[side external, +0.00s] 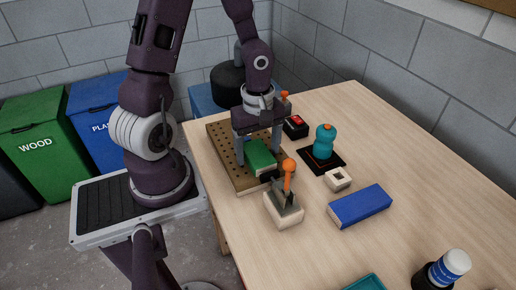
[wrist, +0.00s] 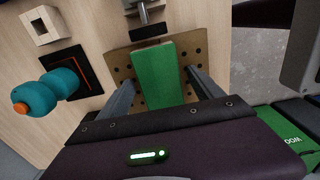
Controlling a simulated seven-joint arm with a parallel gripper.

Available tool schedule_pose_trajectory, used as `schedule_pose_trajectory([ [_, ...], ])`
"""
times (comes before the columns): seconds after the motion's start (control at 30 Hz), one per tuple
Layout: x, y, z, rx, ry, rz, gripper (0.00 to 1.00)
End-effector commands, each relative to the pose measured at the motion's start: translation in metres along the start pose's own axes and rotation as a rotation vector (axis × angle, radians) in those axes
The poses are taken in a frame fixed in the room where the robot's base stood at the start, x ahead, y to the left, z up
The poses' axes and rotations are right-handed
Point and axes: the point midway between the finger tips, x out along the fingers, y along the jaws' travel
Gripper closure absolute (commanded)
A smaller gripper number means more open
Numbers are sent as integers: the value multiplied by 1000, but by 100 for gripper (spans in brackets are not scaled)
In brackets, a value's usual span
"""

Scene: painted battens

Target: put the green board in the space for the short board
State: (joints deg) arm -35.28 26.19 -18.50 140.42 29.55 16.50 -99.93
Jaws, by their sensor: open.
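The green board (side external: 260,157) lies on or just above a brown perforated board (side external: 222,150); I cannot tell whether it touches it. My gripper (side external: 259,148) is open, with one finger on each side of the green board. In the wrist view the green board (wrist: 153,72) runs lengthwise between the fingers (wrist: 160,88), with a visible gap on both sides. Its near end is hidden by my gripper body. A black pad (wrist: 152,30) of a clamp is close to its far end. I cannot make out a marked space for the short board.
A toggle clamp with an orange knob (side external: 289,166) stands at the perforated board's front end. Right of it are a blue block (side external: 360,206), a pale square block with a hole (side external: 338,179) and a teal object (side external: 324,143) on a black base.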

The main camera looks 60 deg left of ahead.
Motion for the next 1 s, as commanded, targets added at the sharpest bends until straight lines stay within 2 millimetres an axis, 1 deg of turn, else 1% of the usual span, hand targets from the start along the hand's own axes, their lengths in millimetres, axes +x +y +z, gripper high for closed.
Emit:
schedule_pose_trajectory([
  [0.1, -2, 0, 0, 0, 0, 1, 24],
  [0.17, -7, 1, -1, -4, 2, 4, 24],
  [0.27, -28, 1, -2, -6, 5, 7, 24],
  [0.4, -67, 1, -2, -6, 6, 7, 24],
  [0.5, -92, 1, -2, -5, 7, 5, 24],
  [0.6, -110, 1, -1, -4, 5, 2, 24],
  [0.73, -123, -1, 2, 19, 8, 2, 24],
  [0.77, -127, -2, 4, 52, 19, 7, 24],
  [0.87, -145, -11, 21, 306, 101, 48, 24],
  [0.9, -155, -17, 31, 456, 145, 76, 24],
  [0.97, -171, -29, 47, 694, 207, 128, 24],
  [1.0, -180, -38, 56, 851, 244, 167, 24],
])
